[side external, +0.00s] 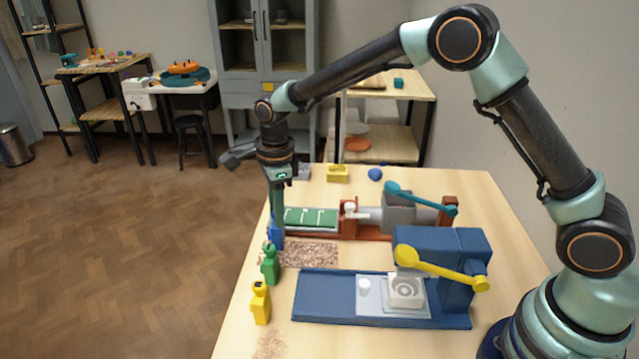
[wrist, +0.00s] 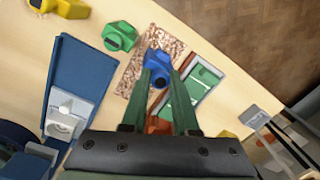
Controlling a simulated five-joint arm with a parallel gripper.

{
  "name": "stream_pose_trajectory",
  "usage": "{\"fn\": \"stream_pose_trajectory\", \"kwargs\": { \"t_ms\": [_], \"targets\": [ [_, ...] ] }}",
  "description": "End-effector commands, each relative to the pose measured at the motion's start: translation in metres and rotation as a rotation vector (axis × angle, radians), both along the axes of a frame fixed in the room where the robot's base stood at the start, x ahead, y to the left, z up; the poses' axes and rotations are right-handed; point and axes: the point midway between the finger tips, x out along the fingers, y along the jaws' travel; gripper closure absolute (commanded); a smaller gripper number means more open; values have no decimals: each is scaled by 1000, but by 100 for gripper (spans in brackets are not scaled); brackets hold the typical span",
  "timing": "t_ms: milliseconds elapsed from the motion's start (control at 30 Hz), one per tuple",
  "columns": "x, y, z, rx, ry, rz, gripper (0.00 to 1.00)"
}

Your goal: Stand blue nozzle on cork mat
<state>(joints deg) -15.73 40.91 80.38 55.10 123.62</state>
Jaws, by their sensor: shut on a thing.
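The blue nozzle (side external: 276,238) is upright between the fingers of my gripper (side external: 278,222), at the far left end of the cork mat (side external: 312,254). In the wrist view the blue nozzle (wrist: 158,62) sits between the fingertips of my gripper (wrist: 160,78), which are shut on it. There it covers part of the speckled brown cork mat (wrist: 136,74), which shows on both sides of it. I cannot tell whether the nozzle's base touches the mat or is a little above it. The fingers hide part of the nozzle.
A green nozzle (side external: 270,266) and a yellow nozzle (side external: 260,304) stand along the table's left edge. A blue press (side external: 440,262) with a yellow lever is at the front. A red-based device (side external: 350,226) with a green bed lies behind the mat. The mat's right part is clear.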

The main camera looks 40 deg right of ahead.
Motion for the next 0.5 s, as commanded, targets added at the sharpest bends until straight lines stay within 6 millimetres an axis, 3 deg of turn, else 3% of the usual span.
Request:
{"fn": "stream_pose_trajectory", "kwargs": {
  "t_ms": [167,500],
  "targets": [
    [0,0,-22,0,2,0,100],
    [0,0,-24,0,0,0,100]
  ]
}}
